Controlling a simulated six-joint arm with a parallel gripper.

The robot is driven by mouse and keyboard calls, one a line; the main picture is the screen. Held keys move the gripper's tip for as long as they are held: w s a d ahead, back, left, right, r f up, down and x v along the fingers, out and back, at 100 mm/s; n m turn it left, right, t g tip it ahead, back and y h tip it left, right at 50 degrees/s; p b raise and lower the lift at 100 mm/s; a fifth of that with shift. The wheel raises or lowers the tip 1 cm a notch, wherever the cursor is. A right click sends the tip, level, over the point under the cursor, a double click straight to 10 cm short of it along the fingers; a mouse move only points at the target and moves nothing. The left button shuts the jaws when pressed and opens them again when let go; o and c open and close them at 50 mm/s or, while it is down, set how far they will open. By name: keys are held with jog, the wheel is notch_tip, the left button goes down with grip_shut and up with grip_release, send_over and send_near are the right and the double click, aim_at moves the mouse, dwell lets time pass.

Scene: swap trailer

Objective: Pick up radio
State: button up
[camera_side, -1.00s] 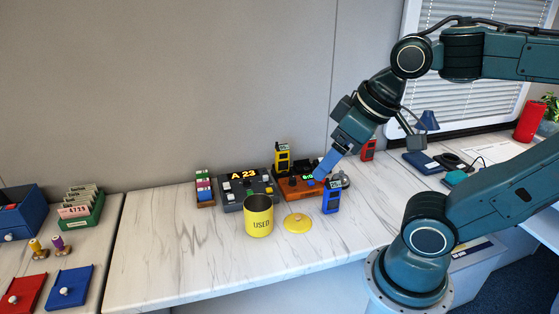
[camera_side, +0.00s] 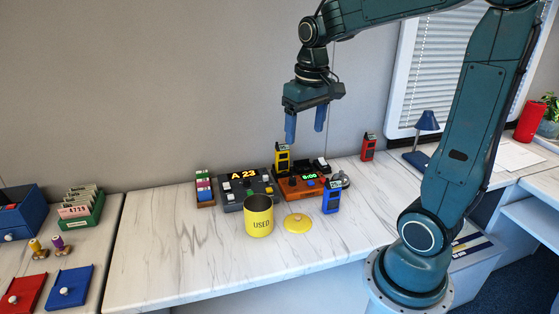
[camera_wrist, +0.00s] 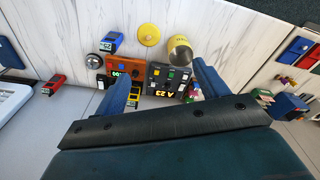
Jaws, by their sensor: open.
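Three radios stand on the marble counter. The yellow radio (camera_side: 282,160) is upright at the back, behind the brown console. The blue radio (camera_side: 331,197) is at the front right of that console, and the red radio (camera_side: 368,147) is farther right by the wall. In the wrist view the blue radio (camera_wrist: 111,42) and red radio (camera_wrist: 53,85) show clearly; the yellow radio (camera_wrist: 133,98) is partly hidden behind a finger. My gripper (camera_side: 305,138) is open and empty, fingers pointing down, above the yellow radio and brown console. It also shows in the wrist view (camera_wrist: 158,83).
The brown console (camera_side: 304,186) reads 8:00 and the grey console (camera_side: 246,188) reads A 23. A yellow USED can (camera_side: 259,216) and its yellow lid (camera_side: 297,223) are in front. A coloured block rack (camera_side: 204,188) is left.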

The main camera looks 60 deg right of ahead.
jog(key=w+d+f+m+g+y, duration=0.1)
jog(key=d+f, duration=0.2)
jog(key=d, duration=0.2)
jog(key=w+d+f+m+g, duration=0.1)
jog(key=w+d+f, duration=0.1)
jog(key=d+f, duration=0.3)
jog(key=m+g+y, duration=0.2)
jog(key=m+y, duration=0.1)
send_near(332, 184)
jog(key=d+x, duration=0.1)
jog(key=x, duration=0.7)
jog(key=shift+f, duration=0.25)
jog(key=shift+w, duration=0.1)
jog(key=shift+x, duration=2.6)
jog(key=c, duration=1.2)
